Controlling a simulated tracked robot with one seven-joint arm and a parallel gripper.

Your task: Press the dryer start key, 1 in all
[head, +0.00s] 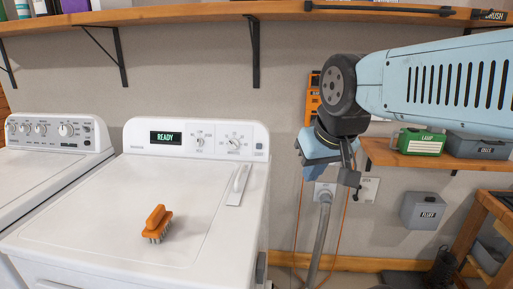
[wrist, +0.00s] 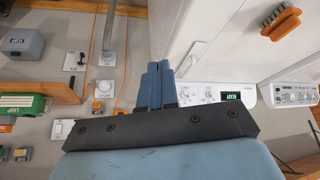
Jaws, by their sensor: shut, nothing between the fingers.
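The white dryer (head: 100,225) stands at the left centre in the head view, its lit display (head: 165,138) reading READY. A small grey square key (head: 258,146) is at the right end of its panel, right of two knobs; its label is too small to read. My gripper (head: 322,148) is in the air to the right of the panel, apart from it. In the wrist view its blue fingers (wrist: 157,70) are together and empty, just left of the panel (wrist: 215,94). The key is not clearly visible there, perhaps hidden by the fingers.
An orange brush (head: 157,223) and a light handle-like piece (head: 239,184) are on the dryer's top. A washer (head: 45,135) stands at the left. A wooden shelf (head: 190,14) runs above. A grey duct (head: 322,230) and wall outlets are below my gripper.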

